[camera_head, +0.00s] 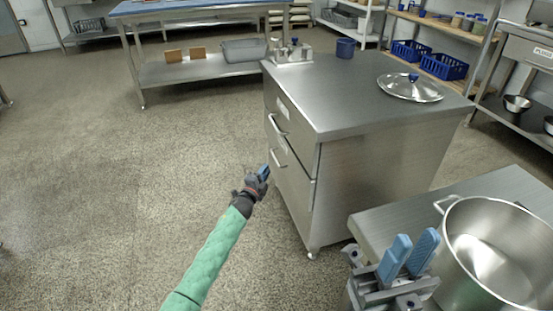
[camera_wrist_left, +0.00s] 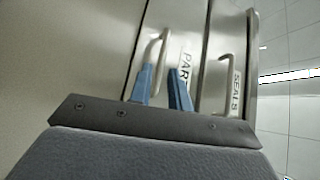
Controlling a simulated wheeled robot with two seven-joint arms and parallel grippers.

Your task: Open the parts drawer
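The steel cabinet (camera_head: 375,160) has drawers on its left face. The parts drawer is the lower handled one; its bar handle (camera_head: 278,158) also shows in the left wrist view (camera_wrist_left: 161,45), beside a label reading "PAR" (camera_wrist_left: 185,66), the rest covered by a finger. The drawer looks closed. My left gripper (camera_head: 264,171) is just in front of this handle. In the left wrist view its blue fingers (camera_wrist_left: 162,88) are apart, with the handle between or just beyond their tips; I cannot tell whether they touch. My right gripper (camera_head: 409,252) has its fingers apart and is empty.
The seals drawer handle (camera_wrist_left: 226,72) is above, at upper left in the head view (camera_head: 276,124). A lid (camera_head: 410,88) and a blue cup (camera_head: 345,48) stand on the cabinet. A big pot (camera_head: 490,250) is beside my right gripper. The floor left of the cabinet is clear.

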